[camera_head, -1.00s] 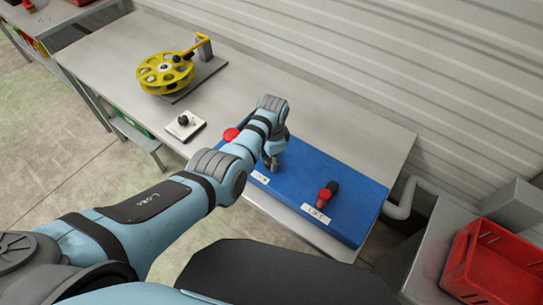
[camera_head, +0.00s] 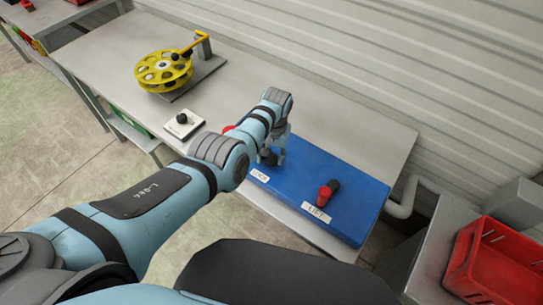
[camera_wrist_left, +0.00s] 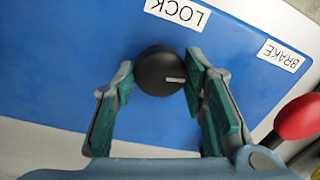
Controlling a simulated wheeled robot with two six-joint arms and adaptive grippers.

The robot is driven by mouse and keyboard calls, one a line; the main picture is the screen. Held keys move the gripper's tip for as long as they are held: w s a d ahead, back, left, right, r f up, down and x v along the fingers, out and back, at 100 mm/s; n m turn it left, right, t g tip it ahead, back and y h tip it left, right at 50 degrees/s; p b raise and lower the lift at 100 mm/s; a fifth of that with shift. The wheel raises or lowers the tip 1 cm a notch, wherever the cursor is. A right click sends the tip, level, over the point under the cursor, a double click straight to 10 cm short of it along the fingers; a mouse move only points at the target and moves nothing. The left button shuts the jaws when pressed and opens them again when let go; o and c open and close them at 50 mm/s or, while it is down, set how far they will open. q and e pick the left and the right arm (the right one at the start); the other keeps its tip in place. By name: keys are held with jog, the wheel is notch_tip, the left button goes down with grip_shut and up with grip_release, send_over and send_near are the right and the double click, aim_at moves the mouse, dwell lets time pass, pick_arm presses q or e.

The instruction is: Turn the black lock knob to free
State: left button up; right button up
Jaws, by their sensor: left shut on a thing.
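The black lock knob (camera_wrist_left: 160,72) is round with a pale pointer line, and stands on the blue panel (camera_wrist_left: 60,60) beside a white LOCK label (camera_wrist_left: 178,12). In the left wrist view its pointer line faces right. My left gripper (camera_wrist_left: 160,75) has its green-padded fingers on either side of the knob and is shut on it. In the head view, my left gripper (camera_head: 271,155) is low over the panel behind the LOCK label (camera_head: 259,175), and the arm covers part of this area. My right gripper is not in view.
A red-and-black lever (camera_head: 327,193) stands by the LIFT label (camera_head: 316,212). The red brake knob (camera_wrist_left: 298,117) is close beside my gripper. A yellow wheel (camera_head: 163,71), a small white plate with a black knob (camera_head: 183,123) and a red crate (camera_head: 490,262) stand farther away.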

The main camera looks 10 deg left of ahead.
aim_at(273, 157)
pick_arm(q)
jog(key=shift+n+b, duration=0.4)
jog(key=shift+n, duration=1.4)
jog(key=o, duration=1.2)
jog(key=shift+c, duration=0.2)
jog(key=shift+r, duration=0.55)
notch_tip(273, 157, up, 11)
jog(key=shift+d, duration=0.35)
